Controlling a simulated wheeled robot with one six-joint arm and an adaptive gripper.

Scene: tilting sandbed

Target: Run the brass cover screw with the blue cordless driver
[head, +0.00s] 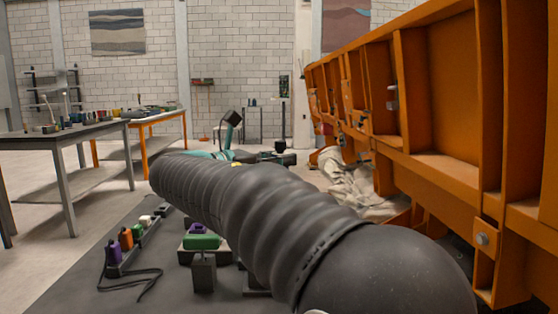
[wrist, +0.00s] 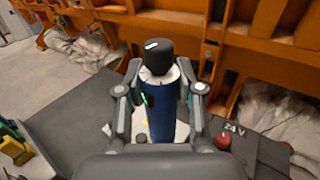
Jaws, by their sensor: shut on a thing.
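In the wrist view my gripper (wrist: 159,78) is shut on the blue cordless driver (wrist: 160,115), with one finger on each side of its body. The driver has a blue cylindrical body, a pale collar and a black rounded end at the top of the picture. A small green light shows near its left side. Its lower end is hidden behind my wrist. I cannot make out the brass cover screw in either view. In the head view my dark ribbed arm hides much of the middle, and I cannot tell the gripper or driver there.
The orange sandbed frame (head: 440,85) fills the right, with pale crumpled cloth (head: 355,190) below. A dark bench holds purple, orange and green tools (head: 125,240), a black cable and a green block (head: 201,242). In the wrist view a red knob (wrist: 222,140) sits near a "24V" label.

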